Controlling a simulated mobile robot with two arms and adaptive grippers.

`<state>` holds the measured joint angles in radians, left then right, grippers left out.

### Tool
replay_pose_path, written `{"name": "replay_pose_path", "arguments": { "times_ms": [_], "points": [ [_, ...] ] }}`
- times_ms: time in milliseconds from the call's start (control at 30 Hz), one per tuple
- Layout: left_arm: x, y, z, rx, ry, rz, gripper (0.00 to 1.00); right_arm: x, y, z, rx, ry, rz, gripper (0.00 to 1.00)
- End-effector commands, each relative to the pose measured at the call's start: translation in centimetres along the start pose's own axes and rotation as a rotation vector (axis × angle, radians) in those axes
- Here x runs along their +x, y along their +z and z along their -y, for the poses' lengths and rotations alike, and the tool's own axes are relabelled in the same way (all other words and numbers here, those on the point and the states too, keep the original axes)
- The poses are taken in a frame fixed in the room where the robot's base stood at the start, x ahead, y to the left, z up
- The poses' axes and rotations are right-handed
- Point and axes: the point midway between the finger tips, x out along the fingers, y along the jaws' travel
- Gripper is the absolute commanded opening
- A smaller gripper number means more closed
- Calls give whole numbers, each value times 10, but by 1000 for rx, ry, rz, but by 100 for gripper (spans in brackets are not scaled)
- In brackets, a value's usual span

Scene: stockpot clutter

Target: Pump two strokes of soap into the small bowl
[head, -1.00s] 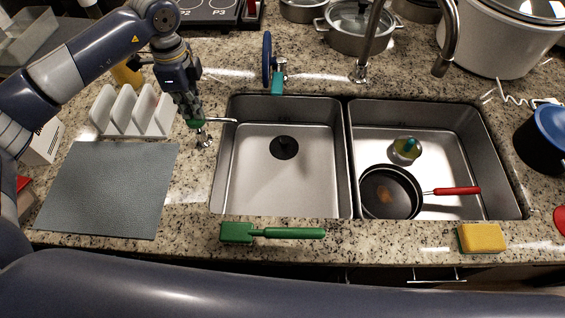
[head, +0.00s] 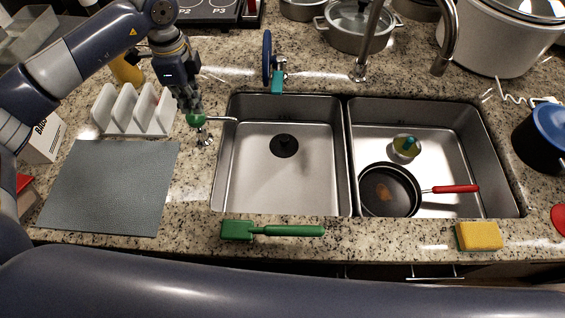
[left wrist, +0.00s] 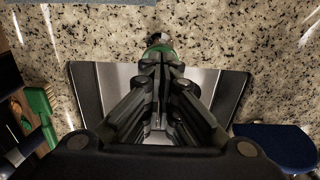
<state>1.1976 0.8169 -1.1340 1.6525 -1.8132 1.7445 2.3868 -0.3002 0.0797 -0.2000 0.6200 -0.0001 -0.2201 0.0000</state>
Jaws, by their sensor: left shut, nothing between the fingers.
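The soap pump (head: 203,132) stands on the counter at the left edge of the left sink. It has a green round top and a metal spout that points right to the sink's edge. My left gripper (head: 193,106) is shut and empty, with its fingertips right at the green top; I cannot tell whether they touch. In the left wrist view the closed fingers (left wrist: 162,62) hide most of the green top (left wrist: 159,49). My right gripper is out of view.
A black pan (head: 378,190) with a red handle lies in the right sink. A white rack (head: 133,122) and grey mat (head: 108,190) are at left. A green brush (head: 290,231) and yellow sponge (head: 479,236) lie in front.

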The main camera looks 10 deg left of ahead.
Motion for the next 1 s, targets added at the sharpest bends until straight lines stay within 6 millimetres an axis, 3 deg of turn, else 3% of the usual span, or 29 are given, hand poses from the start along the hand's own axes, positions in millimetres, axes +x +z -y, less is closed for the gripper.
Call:
{"name": "replay_pose_path", "arguments": {
  "times_ms": [1000],
  "points": [
    [38,0,0,1,2,-1,0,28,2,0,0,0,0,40]
  ]
}}
